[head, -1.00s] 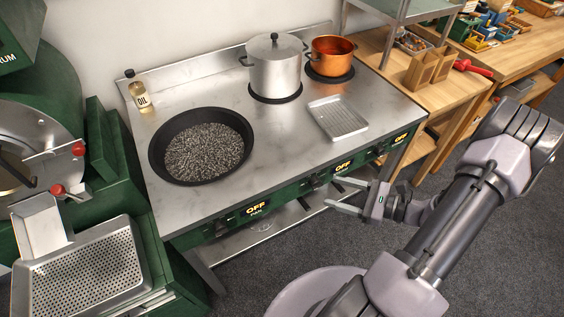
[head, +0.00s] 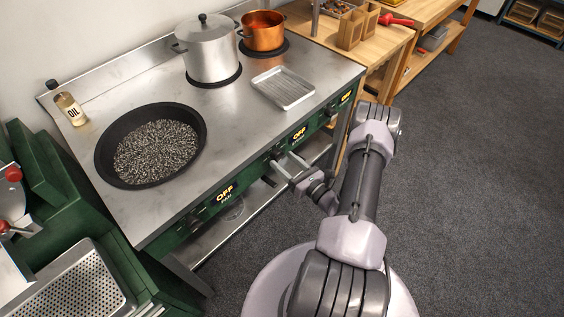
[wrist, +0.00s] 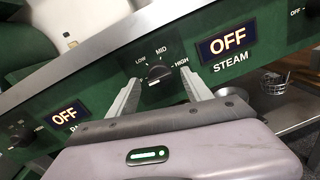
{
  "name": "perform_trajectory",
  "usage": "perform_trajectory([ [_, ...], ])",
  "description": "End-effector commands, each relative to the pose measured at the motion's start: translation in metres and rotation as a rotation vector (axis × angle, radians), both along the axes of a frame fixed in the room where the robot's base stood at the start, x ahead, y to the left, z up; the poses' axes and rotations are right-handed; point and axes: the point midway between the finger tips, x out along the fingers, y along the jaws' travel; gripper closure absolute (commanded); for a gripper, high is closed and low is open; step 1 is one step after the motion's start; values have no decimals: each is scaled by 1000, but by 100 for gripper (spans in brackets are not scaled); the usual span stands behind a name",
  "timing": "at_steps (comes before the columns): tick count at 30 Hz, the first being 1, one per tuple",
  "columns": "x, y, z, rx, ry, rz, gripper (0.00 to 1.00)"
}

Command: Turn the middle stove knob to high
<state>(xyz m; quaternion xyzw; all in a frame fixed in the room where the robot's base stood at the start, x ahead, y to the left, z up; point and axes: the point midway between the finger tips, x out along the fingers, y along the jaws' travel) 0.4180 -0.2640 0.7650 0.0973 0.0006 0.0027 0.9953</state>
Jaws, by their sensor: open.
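The middle stove knob (wrist: 158,73) is a dark round knob on the green front panel, with LOW, MID and HIGH printed around it. In the wrist view it lies between and beyond the fingertips of my gripper (wrist: 160,84). The fingers are apart and hold nothing; I cannot tell whether either touches the knob. A display reading OFF (wrist: 228,39) with STEAM below it is to the right of the knob. In the head view my gripper (head: 278,166) is at the stove's front edge, and the middle knob is hard to make out there.
The stove top (head: 225,115) bears a black pan (head: 106,178) of dark grains, a lidded steel pot (head: 208,55), a copper pot (head: 262,37) and a metal tray (head: 283,88). Another OFF display (wrist: 68,115) is at left.

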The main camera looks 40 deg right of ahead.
Motion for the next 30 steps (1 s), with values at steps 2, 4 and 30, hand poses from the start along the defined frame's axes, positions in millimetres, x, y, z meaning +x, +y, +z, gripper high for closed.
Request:
perform_trajectory([
  [2, 9, 1, -1, 0, 0, 2, 42],
  [4, 13, 1, 0, 0, 0, 2, 42],
  [30, 16, 1, 1, 32, 4, 3, 100],
])
